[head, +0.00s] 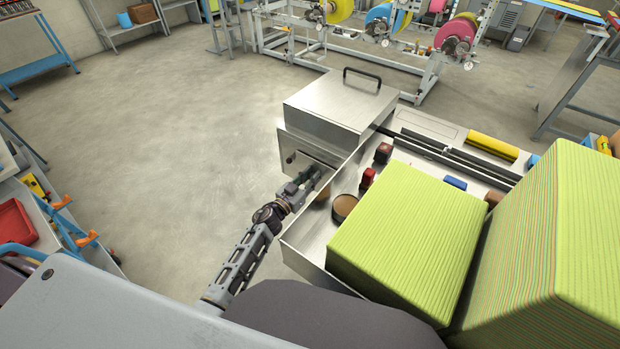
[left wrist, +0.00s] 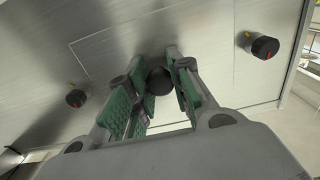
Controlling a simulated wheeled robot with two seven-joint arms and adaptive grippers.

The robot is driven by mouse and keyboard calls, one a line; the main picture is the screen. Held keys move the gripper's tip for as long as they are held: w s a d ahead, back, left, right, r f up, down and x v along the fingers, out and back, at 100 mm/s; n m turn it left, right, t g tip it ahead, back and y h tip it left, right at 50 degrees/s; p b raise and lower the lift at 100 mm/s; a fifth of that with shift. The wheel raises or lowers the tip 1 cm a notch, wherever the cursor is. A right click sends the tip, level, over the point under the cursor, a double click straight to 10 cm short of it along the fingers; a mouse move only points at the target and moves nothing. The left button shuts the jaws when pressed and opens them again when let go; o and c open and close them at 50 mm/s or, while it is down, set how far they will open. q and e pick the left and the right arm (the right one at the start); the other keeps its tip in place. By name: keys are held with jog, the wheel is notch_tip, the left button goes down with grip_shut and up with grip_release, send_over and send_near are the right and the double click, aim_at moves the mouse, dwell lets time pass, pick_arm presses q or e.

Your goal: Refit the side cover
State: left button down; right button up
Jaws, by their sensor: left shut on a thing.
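The side cover (head: 296,142) is a bare metal plate at the near side of the metal housing (head: 335,105) in the head view. I cannot tell whether it sits flush. My left gripper (head: 311,179) is at its face, shut on the dark round handle knob (left wrist: 158,82). In the left wrist view the green-padded fingers of the left gripper (left wrist: 154,92) stand on both sides of this knob. The cover plate (left wrist: 205,48) fills that view. A dark knob with a coloured mark (left wrist: 75,98) sits left, another (left wrist: 265,47) right. My right gripper is not in view.
A rack with coloured rolls (head: 380,15) stands behind. The floor at left is clear.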

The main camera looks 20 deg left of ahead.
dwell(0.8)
pick_arm(q)
jog(key=c, duration=1.2)
grip_release()
jog(key=shift+v, duration=5.95)
